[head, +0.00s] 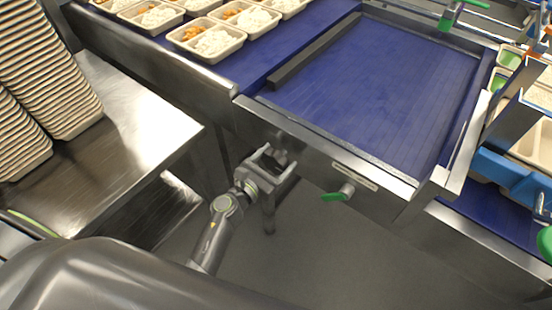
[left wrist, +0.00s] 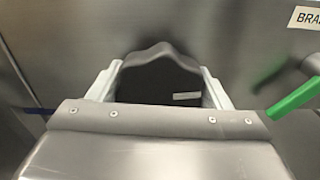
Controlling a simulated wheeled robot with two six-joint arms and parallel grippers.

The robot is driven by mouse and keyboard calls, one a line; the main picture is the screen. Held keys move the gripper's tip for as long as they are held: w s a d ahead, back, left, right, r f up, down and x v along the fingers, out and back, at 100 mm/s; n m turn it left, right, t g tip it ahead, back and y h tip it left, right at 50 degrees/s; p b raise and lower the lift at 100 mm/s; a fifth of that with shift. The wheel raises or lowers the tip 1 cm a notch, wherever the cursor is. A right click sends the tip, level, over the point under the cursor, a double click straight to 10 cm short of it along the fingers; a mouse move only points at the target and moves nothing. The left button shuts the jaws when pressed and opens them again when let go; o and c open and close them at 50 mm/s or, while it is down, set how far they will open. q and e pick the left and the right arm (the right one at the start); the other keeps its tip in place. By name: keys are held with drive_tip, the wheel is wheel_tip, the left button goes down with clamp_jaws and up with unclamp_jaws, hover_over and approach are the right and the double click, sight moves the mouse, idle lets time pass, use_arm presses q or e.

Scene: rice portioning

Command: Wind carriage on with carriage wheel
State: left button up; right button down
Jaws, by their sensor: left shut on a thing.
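The carriage wheel, a dark grey lobed knob (head: 281,157), is on the steel front side of the conveyor frame. In the left wrist view the wheel (left wrist: 160,80) fills the space between the two pale fingers. My left gripper (head: 274,164) is shut on it, and the fingers hide part of it in the head view. I cannot tell for sure which part is the carriage; a steel-framed blue bed (head: 380,80) lies above the wheel. My right gripper is not in view.
A green-handled lever (head: 338,195) sits right of the wheel, under a label plate (head: 354,177) reading "BRA..." in the wrist view. Filled rice trays (head: 208,54) stand on the blue belt at upper left. Stacked empty trays (head: 45,80) stand on a steel table (head: 130,125) at left.

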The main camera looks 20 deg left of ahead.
use_arm(q)
drive_tip(key=n+p, duration=0.1)
drive_tip(key=n, duration=0.3)
drive_tip(key=n+p, duration=0.2)
drive_tip(key=n, duration=0.3)
drive_tip(key=shift+a, duration=0.15)
drive_tip(key=n+p, duration=0.1)
drive_tip(key=n, duration=0.3)
drive_tip(key=shift+n+p, duration=0.3)
drive_tip(key=shift+p, duration=0.05)
drive_tip(key=n+p, duration=0.2)
drive_tip(key=n, duration=0.2)
drive_tip(key=shift+f, duration=0.1)
drive_tip(key=n+p, duration=0.1)
drive_tip(key=n, duration=0.3)
drive_tip(key=n+p, duration=0.2)
drive_tip(key=n, duration=0.2)
drive_tip(key=shift+f+n, duration=0.15)
drive_tip(key=shift+n, duration=0.15)
drive_tip(key=n+p, duration=0.2)
drive_tip(key=n, duration=0.2)
drive_tip(key=shift+f+n+p, duration=0.15)
drive_tip(key=shift+n+p, duration=0.4)
drive_tip(key=shift+n, duration=1.55)
